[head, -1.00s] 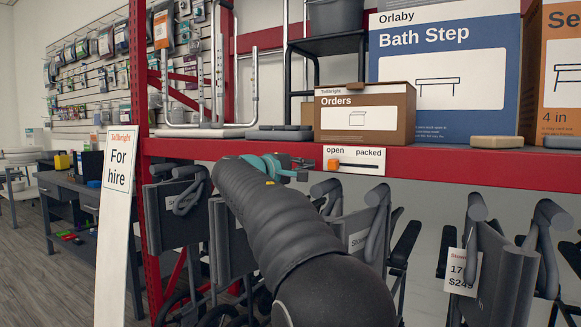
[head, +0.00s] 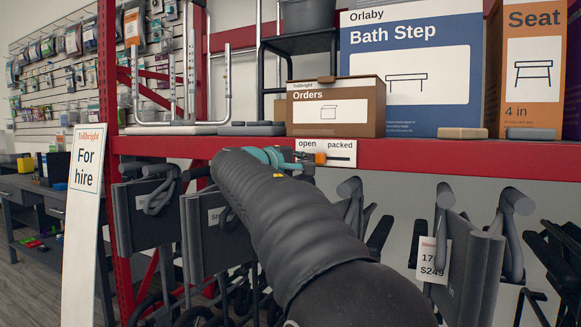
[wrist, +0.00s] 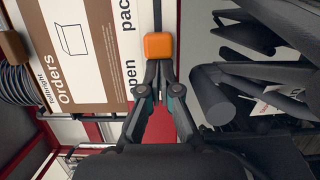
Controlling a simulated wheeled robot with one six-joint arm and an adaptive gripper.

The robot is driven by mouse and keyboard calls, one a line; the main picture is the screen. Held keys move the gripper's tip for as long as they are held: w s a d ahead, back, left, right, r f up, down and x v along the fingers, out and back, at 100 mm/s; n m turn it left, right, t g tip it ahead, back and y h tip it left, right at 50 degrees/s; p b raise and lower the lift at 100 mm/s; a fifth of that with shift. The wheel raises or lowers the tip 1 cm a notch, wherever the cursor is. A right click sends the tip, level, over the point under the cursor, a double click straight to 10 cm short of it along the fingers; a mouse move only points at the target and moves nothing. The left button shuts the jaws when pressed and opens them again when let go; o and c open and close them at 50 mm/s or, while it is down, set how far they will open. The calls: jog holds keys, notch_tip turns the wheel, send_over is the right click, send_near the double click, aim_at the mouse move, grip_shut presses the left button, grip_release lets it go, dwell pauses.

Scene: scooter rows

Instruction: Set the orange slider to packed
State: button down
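The orange slider knob (head: 320,158) sits in the dark slot of a white label plate (head: 345,150) on the red shelf edge. "open" is printed at the left and "packed" at the right. The knob is a little left of the slot's middle. It also shows in the wrist view (wrist: 159,46), between the two words. My gripper (head: 298,161) is at the knob's "open" side. In the wrist view its fingertips (wrist: 159,68) are together, with nothing between them, and appear to touch the knob's side.
The brown Orders box (head: 335,112) stands on the red shelf (head: 440,157) above the plate. A blue Bath Step box (head: 410,75) is behind it. Folded scooters with grey handles (head: 450,240) hang below the shelf, close to my gripper in the wrist view.

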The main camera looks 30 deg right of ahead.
jog(key=s+d, duration=0.1)
jog(key=s, duration=0.1)
jog(key=s+d+b, duration=0.1)
jog(key=s+d, duration=0.1)
jog(key=shift+w, duration=0.1)
jog(key=shift+w+a, duration=0.15)
jog(key=shift+w, duration=0.05)
jog(key=w+a, duration=0.2)
jog(key=a, duration=0.1)
jog(key=shift+w+a, duration=0.15)
jog(key=shift+w, duration=0.25)
jog(key=v, duration=0.9)
jog(key=shift+s, duration=0.1)
